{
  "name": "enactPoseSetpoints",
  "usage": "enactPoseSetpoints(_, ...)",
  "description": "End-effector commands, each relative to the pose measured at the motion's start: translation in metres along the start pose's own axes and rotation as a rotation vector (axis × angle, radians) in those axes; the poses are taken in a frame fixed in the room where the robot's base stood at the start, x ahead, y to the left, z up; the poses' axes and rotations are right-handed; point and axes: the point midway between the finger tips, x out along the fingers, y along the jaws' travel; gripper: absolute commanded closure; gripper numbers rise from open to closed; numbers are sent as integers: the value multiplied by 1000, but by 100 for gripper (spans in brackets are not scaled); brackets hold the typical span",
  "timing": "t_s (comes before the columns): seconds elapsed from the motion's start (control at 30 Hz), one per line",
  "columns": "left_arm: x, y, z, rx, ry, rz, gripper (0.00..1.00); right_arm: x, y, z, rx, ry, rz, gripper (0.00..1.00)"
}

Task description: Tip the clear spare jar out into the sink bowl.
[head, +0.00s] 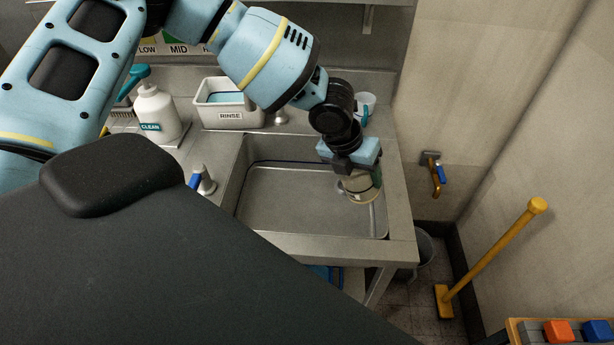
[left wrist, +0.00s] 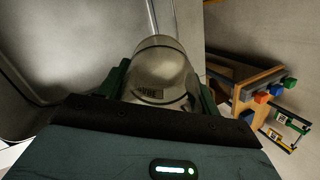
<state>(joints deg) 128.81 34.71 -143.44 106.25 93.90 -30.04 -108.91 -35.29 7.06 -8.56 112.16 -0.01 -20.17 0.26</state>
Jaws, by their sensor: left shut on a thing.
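My left gripper (head: 358,172) is over the right part of the sink bowl (head: 290,200), shut on the jar (head: 357,188). In the head view the jar hangs below the gripper, above the bowl floor, and looks a little tilted. In the left wrist view the jar (left wrist: 160,72) sits between the two dark green fingers, with a small dark label on its side. It looks clear with a beige tint. I cannot tell whether there is liquid in it. My right gripper is out of view.
A white RINSE tub (head: 230,115), a CLEAN pump bottle (head: 157,112) and a white cup (head: 366,103) stand behind the sink. A blue-handled tap (head: 203,180) is at its left. A wall valve (head: 434,172) and a yellow-handled tool (head: 490,255) are at right.

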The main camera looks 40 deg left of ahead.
Motion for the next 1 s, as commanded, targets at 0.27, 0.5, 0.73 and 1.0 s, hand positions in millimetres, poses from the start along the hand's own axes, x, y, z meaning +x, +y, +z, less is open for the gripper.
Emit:
enactPoseSetpoints(0.27, -1, 0, 0, 0, 7, 6, 72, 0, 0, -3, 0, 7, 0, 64)
enactPoseSetpoints(0.5, 1, 3, -3, -3, 70, 72, 72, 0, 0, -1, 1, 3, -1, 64)
enactPoseSetpoints(0.73, 3, 7, -7, -1, 164, 175, 72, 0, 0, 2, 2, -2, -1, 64)
enactPoseSetpoints(1.0, 2, 8, -7, 0, 184, 198, 72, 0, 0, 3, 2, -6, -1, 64)
